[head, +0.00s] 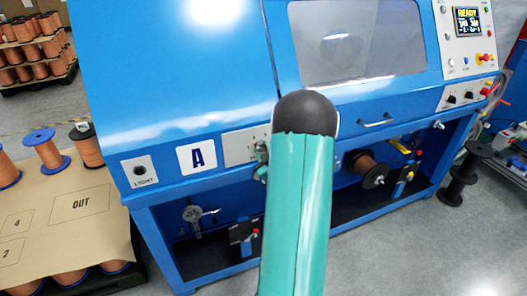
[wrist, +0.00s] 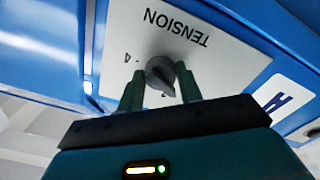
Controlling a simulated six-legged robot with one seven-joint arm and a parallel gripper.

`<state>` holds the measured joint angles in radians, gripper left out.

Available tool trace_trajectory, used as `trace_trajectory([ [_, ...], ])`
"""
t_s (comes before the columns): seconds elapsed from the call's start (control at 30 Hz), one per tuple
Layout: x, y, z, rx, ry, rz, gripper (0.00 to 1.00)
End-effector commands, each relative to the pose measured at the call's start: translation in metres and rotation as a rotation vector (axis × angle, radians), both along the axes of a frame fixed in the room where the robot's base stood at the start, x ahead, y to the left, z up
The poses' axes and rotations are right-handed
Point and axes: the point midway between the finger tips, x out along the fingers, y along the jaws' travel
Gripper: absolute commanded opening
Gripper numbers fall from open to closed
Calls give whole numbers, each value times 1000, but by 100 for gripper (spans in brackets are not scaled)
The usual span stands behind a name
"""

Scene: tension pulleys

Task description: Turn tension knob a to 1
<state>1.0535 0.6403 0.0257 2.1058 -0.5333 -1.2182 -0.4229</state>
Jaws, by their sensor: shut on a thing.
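The tension knob (wrist: 160,74) is a grey round knob on a white plate (wrist: 215,65) marked TENSION, which appears upside down in the wrist view. My gripper (wrist: 158,79) has one green finger on each side of the knob and is shut on it. A 4 mark shows left of the knob. Another mark below it is mostly hidden, so the exact setting cannot be read. In the head view, the plate (head: 234,148) is right of the large A label (head: 197,158), and my arm hides the knob.
The blue machine (head: 180,70) fills the middle. A light switch (head: 139,171) is left of the A label. Below are a lower bay with a copper spool (head: 362,166) and levers. Grey floor is clear at lower right.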

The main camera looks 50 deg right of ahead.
Motion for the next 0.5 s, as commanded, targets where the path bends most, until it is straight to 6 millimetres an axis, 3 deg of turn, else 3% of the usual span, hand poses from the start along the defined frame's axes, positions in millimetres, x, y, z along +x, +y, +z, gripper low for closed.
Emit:
trace_trajectory([
  [0.5, 0, 0, 0, -326, 194, 2, 12],
])
